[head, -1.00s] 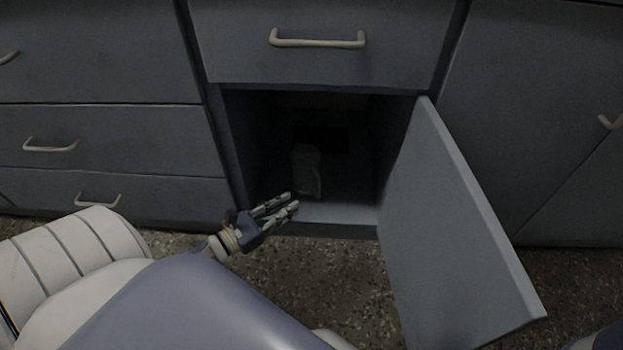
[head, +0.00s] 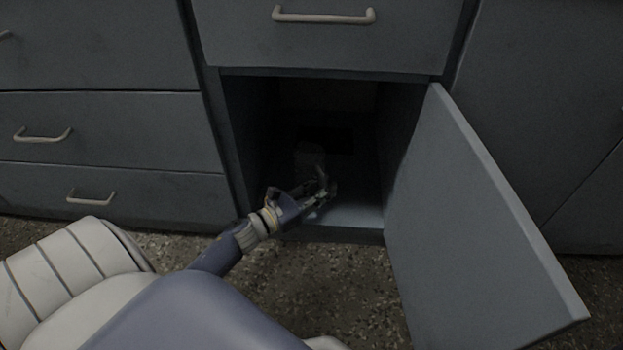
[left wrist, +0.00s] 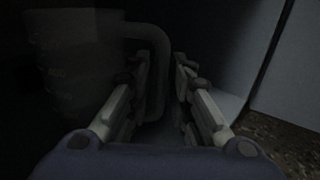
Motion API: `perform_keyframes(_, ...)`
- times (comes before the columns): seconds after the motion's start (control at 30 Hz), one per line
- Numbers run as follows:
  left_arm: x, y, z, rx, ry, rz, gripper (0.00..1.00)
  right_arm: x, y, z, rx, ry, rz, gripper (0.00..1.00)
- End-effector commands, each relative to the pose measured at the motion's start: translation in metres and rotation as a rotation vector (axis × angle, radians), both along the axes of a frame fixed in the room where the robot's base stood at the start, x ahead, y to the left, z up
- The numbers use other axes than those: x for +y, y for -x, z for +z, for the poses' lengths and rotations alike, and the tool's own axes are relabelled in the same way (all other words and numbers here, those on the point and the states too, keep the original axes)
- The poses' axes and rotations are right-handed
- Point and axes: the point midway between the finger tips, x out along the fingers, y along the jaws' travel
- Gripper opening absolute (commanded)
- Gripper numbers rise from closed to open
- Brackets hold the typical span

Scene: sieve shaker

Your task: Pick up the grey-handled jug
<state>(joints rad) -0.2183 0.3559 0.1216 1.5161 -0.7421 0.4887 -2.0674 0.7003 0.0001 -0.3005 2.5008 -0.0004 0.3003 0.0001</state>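The jug (head: 309,153) stands in the dark, open cabinet compartment, mostly hidden behind my left gripper in the head view. In the left wrist view the jug's clear body (left wrist: 65,75) with measuring marks is at the left, and its grey handle (left wrist: 158,62) curves down between the fingers. My left gripper (head: 325,188) reaches into the compartment at the front of the jug. In the left wrist view its two fingers (left wrist: 165,72) are apart, one on each side of the handle, with a gap visible. My right gripper is not in view.
The cabinet door (head: 470,215) stands open at the right. The compartment floor (head: 357,214) is bare to the right of the gripper. A closed drawer (head: 325,40) is above, and closed drawers (head: 100,130) are at the left. A dark opening shows at the compartment's back.

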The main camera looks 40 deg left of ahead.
Motion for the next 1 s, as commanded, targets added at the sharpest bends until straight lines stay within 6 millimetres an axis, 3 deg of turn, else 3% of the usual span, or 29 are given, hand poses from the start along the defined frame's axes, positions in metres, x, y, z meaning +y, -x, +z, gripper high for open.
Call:
perform_keyframes(0.17, 0.000, 0.000, 0.001, 0.000, 0.000, 0.000, 0.20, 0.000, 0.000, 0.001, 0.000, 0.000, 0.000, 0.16)
perform_keyframes(0.27, 0.000, 0.000, 0.001, 0.000, 0.000, 0.000, 0.02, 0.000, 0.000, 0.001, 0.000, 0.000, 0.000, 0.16)
perform_keyframes(0.3, 0.000, 0.000, 0.001, 0.000, 0.000, 0.000, 0.00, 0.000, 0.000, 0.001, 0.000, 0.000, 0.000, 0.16)
perform_keyframes(0.77, 0.001, -0.001, 0.003, -0.002, 0.000, 0.000, 0.00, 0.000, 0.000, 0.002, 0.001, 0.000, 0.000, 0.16)
perform_keyframes(1.0, 0.006, -0.006, 0.015, -0.004, -0.003, -0.002, 0.00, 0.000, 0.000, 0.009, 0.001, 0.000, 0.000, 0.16)
